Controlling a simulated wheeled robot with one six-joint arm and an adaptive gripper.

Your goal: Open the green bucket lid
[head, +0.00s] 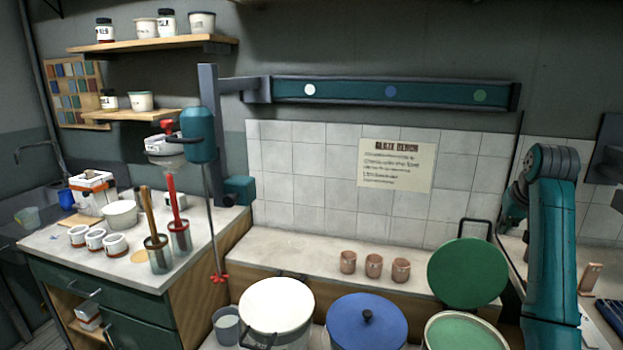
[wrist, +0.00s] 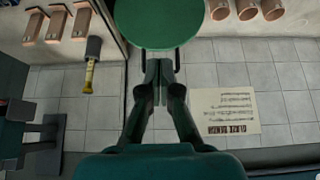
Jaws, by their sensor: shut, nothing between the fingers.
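The green bucket (head: 428,343) stands at the lower right of the head view, its mouth uncovered and pale green inside. Its round green lid (head: 468,272) is raised and tilted up behind the mouth, with a dark bar handle (head: 476,231) beyond its upper edge. In the wrist view the lid (wrist: 158,22) fills the top middle. My gripper (wrist: 158,66) is shut and empty, its fingertips just below the lid's edge in that view, close to the dark handle. I cannot tell whether they touch. In the head view my arm hides the gripper's fingers.
A white-lidded bucket (head: 277,303) and a blue-lidded bucket (head: 366,322) stand left of the green one. Several clay cups (head: 373,266) line the ledge behind. A tiled wall (head: 310,165) with a paper sign (head: 396,165) closes the back. A brush (wrist: 91,65) shows in the wrist view.

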